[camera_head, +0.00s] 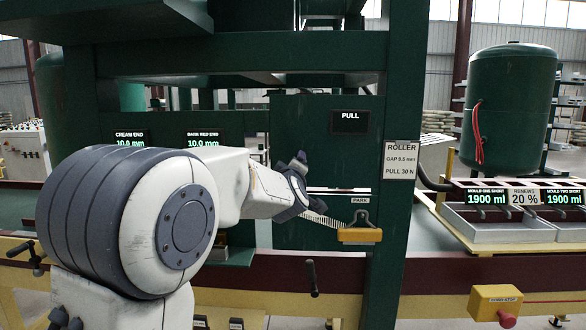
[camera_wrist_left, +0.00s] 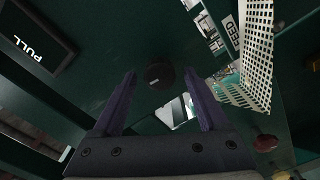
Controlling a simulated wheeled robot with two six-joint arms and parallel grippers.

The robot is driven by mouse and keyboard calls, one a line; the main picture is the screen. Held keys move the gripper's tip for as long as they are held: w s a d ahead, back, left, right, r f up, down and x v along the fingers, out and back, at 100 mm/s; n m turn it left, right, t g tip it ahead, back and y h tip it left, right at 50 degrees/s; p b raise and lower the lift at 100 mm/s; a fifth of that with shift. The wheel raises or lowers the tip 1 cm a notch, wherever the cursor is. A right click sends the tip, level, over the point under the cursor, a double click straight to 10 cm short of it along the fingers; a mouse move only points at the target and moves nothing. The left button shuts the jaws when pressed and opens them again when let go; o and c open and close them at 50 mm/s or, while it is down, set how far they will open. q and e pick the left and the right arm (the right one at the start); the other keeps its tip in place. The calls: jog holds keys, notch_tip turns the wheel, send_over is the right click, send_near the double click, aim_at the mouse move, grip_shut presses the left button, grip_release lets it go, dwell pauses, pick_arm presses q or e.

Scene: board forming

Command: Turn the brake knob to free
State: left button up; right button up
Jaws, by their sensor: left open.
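A dark round knob (camera_wrist_left: 159,75) sits on the dark green panel, ahead of my left gripper and between the fingertips as seen in the left wrist view. My left gripper (camera_wrist_left: 160,82) is open and empty, one finger to each side of the knob's outline; I cannot tell how far off the knob is. In the head view my left gripper (camera_head: 303,175) is in front of the green panel (camera_head: 300,120), and my arm and gripper hide the knob there. The knob's setting cannot be read. My right gripper is not in view.
A PULL display (camera_head: 349,122) is on the panel, also in the wrist view (camera_wrist_left: 38,50). An orange-handled tool (camera_head: 360,235) hangs under a PARK label. A perforated pale sheet (camera_wrist_left: 252,50) is at the wrist view's right. A green upright (camera_head: 401,130) stands right of the panel.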

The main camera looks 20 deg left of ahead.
pick_arm(q)
jog(key=b+v, duration=0.1)
jog(key=v, duration=0.8)
jog(key=shift+s+d, duration=0.1)
jog(key=shift+s, duration=0.05)
